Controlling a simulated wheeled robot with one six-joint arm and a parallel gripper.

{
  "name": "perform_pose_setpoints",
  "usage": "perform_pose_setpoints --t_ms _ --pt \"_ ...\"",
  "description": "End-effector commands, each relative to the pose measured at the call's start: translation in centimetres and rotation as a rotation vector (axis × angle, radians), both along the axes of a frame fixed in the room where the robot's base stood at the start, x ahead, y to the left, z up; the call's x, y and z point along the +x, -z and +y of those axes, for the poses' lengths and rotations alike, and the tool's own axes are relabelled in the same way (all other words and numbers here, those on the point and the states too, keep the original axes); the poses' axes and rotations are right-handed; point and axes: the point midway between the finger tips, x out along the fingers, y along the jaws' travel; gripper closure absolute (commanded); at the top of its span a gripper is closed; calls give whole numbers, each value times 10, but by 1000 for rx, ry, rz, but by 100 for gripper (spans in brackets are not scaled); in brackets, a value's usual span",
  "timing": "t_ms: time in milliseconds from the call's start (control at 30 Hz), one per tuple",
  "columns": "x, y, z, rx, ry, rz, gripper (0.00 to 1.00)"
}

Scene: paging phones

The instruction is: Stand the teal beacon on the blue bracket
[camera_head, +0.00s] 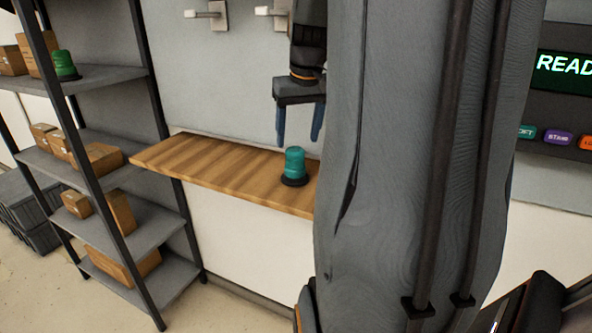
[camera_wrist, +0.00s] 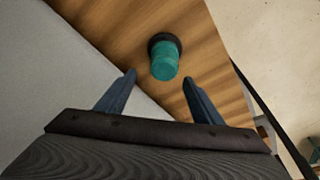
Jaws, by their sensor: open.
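The teal beacon (camera_head: 295,163) stands upright on its dark base on a wooden shelf (camera_head: 215,172). It also shows in the wrist view (camera_wrist: 165,62), ahead of my fingertips and between their lines. My gripper (camera_head: 299,135) is open and empty, pointing down, above the beacon in the head view. Its two blue fingers also show in the wrist view (camera_wrist: 158,76), apart from the beacon. No blue bracket shows in either view; two pale wall brackets or pegs, one at the top (camera_head: 205,14), are on the grey wall.
A dark shelf rack (camera_head: 120,75) on the left holds several cardboard boxes and a green beacon (camera_head: 65,66). A panel with a READ display (camera_head: 565,68) and coloured buttons is at the right. My arm hides the wooden shelf's right end. The shelf's left part is clear.

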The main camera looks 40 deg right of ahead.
Motion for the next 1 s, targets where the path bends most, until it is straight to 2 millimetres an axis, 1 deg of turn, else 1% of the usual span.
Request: perform_pose_setpoints --t_ms 167,267,400,500,733,767,1000 --pt "1 18 3 2 0 2 39" --pt "1 34 6 4 -1 4 39" --pt "6 51 4 2 0 1 39" --pt "7 57 4 2 0 1 39" --pt "8 58 3 0 0 0 39" --pt "8 58 3 0 0 0 43" --pt "8 57 4 0 0 0 83"
